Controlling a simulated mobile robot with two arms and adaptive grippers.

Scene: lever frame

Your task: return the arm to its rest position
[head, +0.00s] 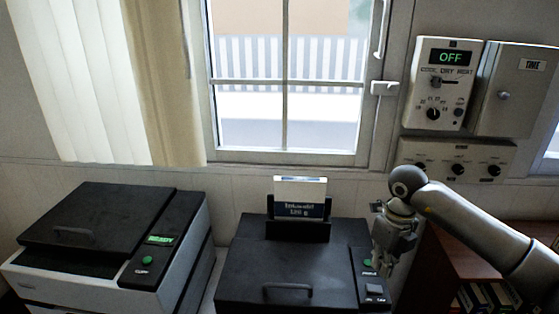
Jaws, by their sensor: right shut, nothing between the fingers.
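My right arm reaches in from the right edge, and its gripper (384,268) points down over the right side of the right black machine (262,262). The gripper is shut and empty, close to that machine's control panel (372,290) with a green button. I cannot tell whether the fingertips touch the panel. My left gripper does not show.
A second dark-lidded machine (95,220) with a lit green display stands at the left. A wall control box (440,85) reading OFF and a grey cabinet (515,90) hang at upper right. A brown bookshelf (465,262) stands under my arm. A window (285,95) is behind.

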